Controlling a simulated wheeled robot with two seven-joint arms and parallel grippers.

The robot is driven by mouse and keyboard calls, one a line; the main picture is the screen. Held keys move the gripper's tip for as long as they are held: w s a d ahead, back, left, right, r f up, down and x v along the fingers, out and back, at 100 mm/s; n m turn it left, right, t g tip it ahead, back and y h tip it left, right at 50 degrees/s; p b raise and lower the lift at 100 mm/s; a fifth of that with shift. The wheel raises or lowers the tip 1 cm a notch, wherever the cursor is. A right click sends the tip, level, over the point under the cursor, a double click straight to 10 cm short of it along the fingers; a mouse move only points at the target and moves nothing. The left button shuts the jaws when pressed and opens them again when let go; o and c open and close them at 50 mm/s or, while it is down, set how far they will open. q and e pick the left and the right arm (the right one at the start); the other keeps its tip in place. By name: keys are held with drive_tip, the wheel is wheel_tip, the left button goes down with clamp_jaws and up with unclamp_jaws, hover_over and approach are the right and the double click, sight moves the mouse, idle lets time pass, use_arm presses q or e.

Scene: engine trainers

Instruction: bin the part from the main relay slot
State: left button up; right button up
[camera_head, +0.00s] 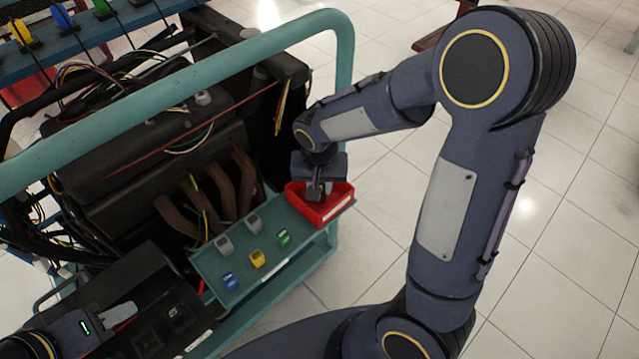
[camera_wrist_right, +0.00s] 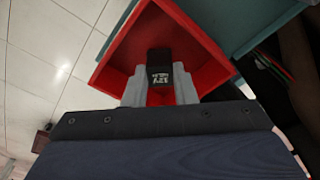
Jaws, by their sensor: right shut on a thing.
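My right gripper (camera_head: 318,190) points down over the red bin (camera_head: 338,212) at the end of the teal shelf. In the right wrist view its grey fingers (camera_wrist_right: 160,90) are shut on a black relay (camera_wrist_right: 159,66) with white lettering. The relay is over or within the mouth of the red bin (camera_wrist_right: 205,42); its exact height is unclear. My left gripper (camera_head: 120,314) is at the lower left, beside the black relay box (camera_head: 160,325); I cannot tell whether its fingers are apart. The main relay slot cannot be made out.
The teal shelf (camera_head: 205,265) holds several small relays: grey (camera_head: 224,244), green (camera_head: 283,237), yellow (camera_head: 257,258) and blue (camera_head: 229,281). The engine (camera_head: 150,145) with loose wires and a teal frame rail (camera_head: 230,55) stand behind. Tiled floor at right is clear.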

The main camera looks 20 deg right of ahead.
drive_tip(key=shift+f, duration=0.2)
drive_tip(key=o, duration=1)
drive_tip(key=shift+o, duration=0.2)
drive_tip(key=shift+r, duration=0.1)
drive_tip(key=shift+r+p, duration=2.8)
drive_tip(key=shift+r, duration=0.65)
